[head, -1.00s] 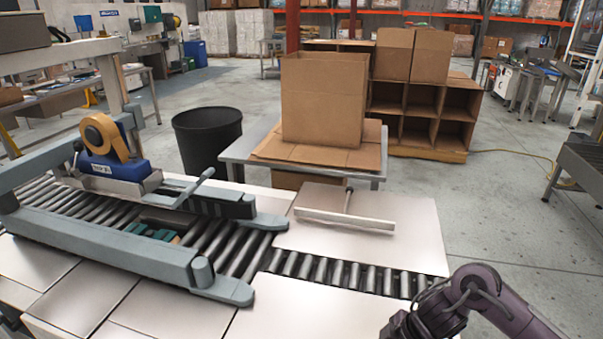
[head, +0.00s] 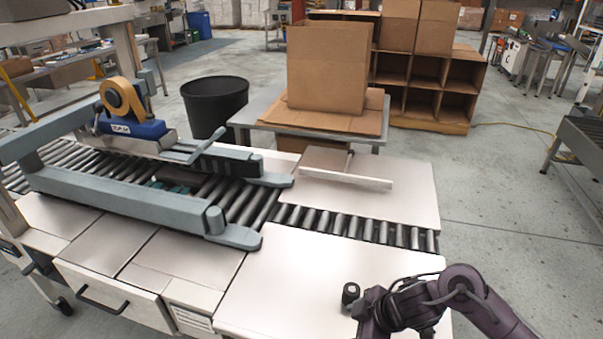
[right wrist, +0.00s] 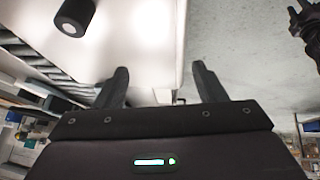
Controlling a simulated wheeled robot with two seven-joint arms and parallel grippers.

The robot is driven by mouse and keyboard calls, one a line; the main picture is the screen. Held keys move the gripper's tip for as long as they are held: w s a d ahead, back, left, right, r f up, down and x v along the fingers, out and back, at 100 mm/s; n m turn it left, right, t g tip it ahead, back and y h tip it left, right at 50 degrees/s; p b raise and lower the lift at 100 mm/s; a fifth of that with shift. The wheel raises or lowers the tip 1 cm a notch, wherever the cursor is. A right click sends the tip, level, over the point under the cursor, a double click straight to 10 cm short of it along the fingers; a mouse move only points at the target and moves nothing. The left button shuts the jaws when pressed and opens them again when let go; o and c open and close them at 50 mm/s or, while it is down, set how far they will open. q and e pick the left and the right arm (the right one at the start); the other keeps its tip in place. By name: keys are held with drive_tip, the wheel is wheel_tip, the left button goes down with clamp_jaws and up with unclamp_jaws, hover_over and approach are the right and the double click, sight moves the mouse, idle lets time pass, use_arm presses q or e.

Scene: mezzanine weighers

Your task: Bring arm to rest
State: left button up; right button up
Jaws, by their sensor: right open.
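My right arm comes in from the lower right in the head view; its gripper is cut off by the bottom edge there. In the right wrist view my right gripper (right wrist: 162,78) is open, with two dark fingers apart and nothing between them. A small black cylinder (head: 350,293) stands on the pale worktop (head: 300,270), just left of my right wrist. The cylinder (right wrist: 75,15) also shows at the top left of the wrist view, apart from the fingers. My left arm and gripper are not in view.
A roller conveyor (head: 345,226) crosses the bench, with a carton sealer holding a tape roll (head: 123,101) at left. A T-shaped tool (head: 345,178) lies on the far plate. An open carton (head: 328,70) and black bin (head: 214,105) stand beyond.

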drive_tip(key=s+a+r+m+t, duration=0.1)
drive_tip(key=a+r+m+t, duration=0.3)
drive_tip(key=s+d+f+m+g+h, duration=0.1)
drive_tip(key=s+d+m+g+h, duration=0.35)
drive_tip(key=s+d+m, duration=0.65)
wheel_tip(320, 180, down, 17)
drive_tip(key=d+n, duration=0.1)
drive_tip(key=n, duration=0.1)
drive_tip(key=s+d+f, duration=0.1)
drive_tip(key=s+f, duration=0.6)
drive_tip(key=f, duration=0.5)
drive_tip(key=s+d+f+g, duration=0.1)
drive_tip(key=s+f, duration=0.6)
drive_tip(key=f, duration=0.6)
drive_tip(key=shift+s+d+f+h+p, duration=0.15)
drive_tip(key=shift+f+h+p, duration=0.15)
drive_tip(key=shift+h+p, duration=0.15)
drive_tip(key=shift+g, duration=0.45)
drive_tip(key=s+f, duration=0.1)
drive_tip(key=s, duration=0.2)
drive_tip(key=s+d+f, duration=0.1)
drive_tip(key=s+f, duration=0.1)
drive_tip(key=s, duration=0.1)
drive_tip(key=s+d+f, duration=0.1)
drive_tip(key=s+f, duration=0.1)
drive_tip(key=s, duration=0.1)
drive_tip(key=shift+s, duration=0.3)
